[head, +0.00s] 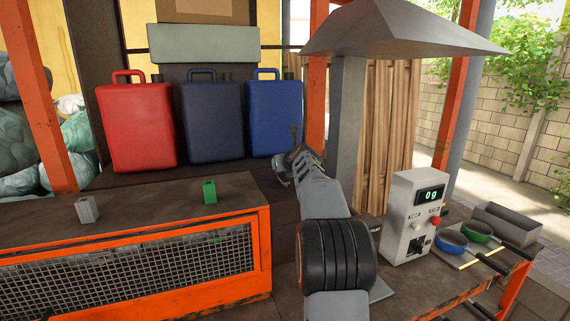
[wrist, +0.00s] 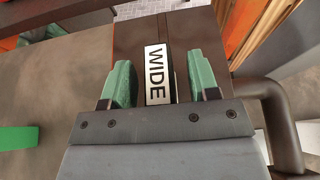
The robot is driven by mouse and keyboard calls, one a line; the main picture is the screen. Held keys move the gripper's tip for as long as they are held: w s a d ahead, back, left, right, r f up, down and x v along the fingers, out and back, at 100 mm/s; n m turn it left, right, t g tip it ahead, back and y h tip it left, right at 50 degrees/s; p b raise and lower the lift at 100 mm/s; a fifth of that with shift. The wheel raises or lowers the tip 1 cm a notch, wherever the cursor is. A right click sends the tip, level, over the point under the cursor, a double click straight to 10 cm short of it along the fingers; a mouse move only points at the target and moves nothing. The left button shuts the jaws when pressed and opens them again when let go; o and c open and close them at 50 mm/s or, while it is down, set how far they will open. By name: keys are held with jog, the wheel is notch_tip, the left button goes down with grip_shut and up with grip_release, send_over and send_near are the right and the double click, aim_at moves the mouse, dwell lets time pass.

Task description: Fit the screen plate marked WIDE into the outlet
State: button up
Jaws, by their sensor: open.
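A white label reading WIDE (wrist: 157,75) shows in the wrist view on a dark brown surface, between the green fingers of my gripper (wrist: 152,85). The fingers stand apart on either side of the label, with a gap on each side. I cannot tell how far below them it lies, or whether they touch the part that bears it. In the head view my gripper (head: 291,162) is at the far end of my arm, near the dark bench, and its fingers are too small to read. The plate's outline and the outlet cannot be made out.
A thick brown curved bar (wrist: 282,125) is close on the gripper's right. A green block (head: 209,191) and grey block (head: 87,209) stand on the left bench. Red (head: 136,125) and blue (head: 274,118) canisters stand behind. A scale box (head: 412,215) and pans (head: 452,240) are right.

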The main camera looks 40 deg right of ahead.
jog(key=b+v, duration=0.3)
jog(key=v, duration=1.1)
jog(key=s+a+f+n+g+y, duration=0.1)
jog(key=s+a+f+n+g, duration=0.25)
jog(key=f+n, duration=0.6)
jog(key=s+a+f+n+g+y, duration=0.2)
jog(key=a+f+n, duration=0.3)
jog(key=n, duration=0.7)
jog(key=s+a+f+n+g, duration=0.1)
jog(key=s+a+f+n, duration=0.4)
jog(key=s+a+n, duration=0.2)
jog(key=s+a+f+n+g, duration=0.2)
jog(key=s+a+f+n, duration=0.4)
jog(key=a+n, duration=0.4)
jog(key=shift+s+a+f+y, duration=0.3)
jog(key=shift+s+a+f, duration=0.05)
jog(key=shift+s+a, duration=0.35)
jog(key=shift+n+g, duration=0.25)
